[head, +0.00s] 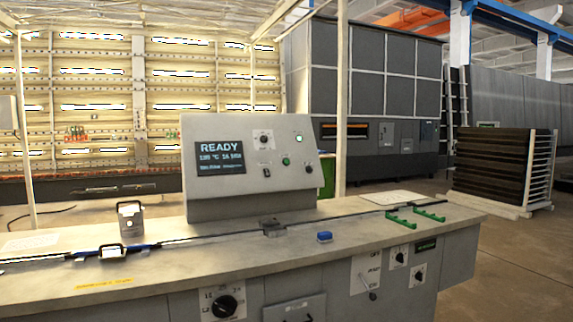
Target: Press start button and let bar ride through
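A grey control console (250,170) stands on the long bench. Its screen (220,158) reads READY, with smaller text below. A green round button (286,161) is right of the screen; its label is too small to read, so I cannot tell whether it is the start button. A long thin dark bar or rail (345,213) runs along the bench top, with a blue stretch (145,246) at the left. I cannot tell where bar and rail separate. A small clamp-like frame (112,252) sits at the left end. Neither of my grippers shows.
The bench top (200,262) carries a grey handled block (130,217), a blue block (325,237) and green brackets (401,220). Knobs (224,305) line its front. A dark slatted rack (500,165) stands right, beyond open floor (520,250).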

